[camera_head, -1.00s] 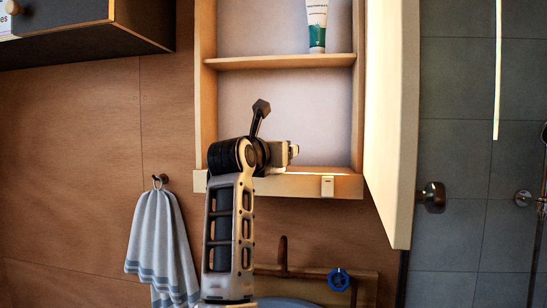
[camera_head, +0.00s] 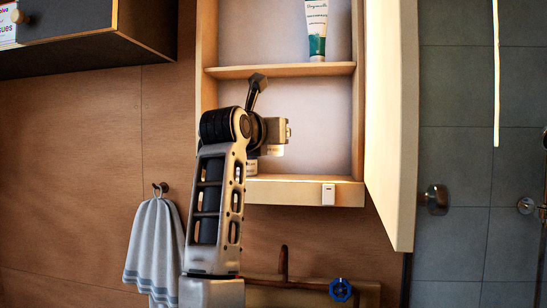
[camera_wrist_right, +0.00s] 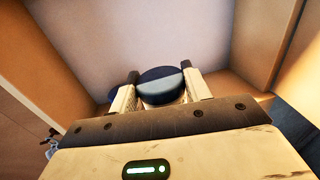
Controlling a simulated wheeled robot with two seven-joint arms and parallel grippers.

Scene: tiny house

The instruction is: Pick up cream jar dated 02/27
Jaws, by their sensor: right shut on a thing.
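In the right wrist view a round jar with a dark lid (camera_wrist_right: 162,85) sits between the two fingers of my right gripper (camera_wrist_right: 160,71), which is shut on it. No date on it can be read. In the head view my right gripper (camera_head: 276,132) is inside the lower compartment of the open cabinet (camera_head: 315,190), above its bottom board. My arm hides much of the gripper there. A small pale thing (camera_head: 251,167) shows on the bottom board at the left, partly hidden by my arm; I cannot tell what it is. My left gripper is not in view.
A toothpaste tube (camera_head: 317,28) stands on the upper shelf (camera_head: 285,70). The open cabinet door (camera_head: 392,120) stands at the right. A striped towel (camera_head: 155,250) hangs at the left, below a dark wall cabinet (camera_head: 85,30).

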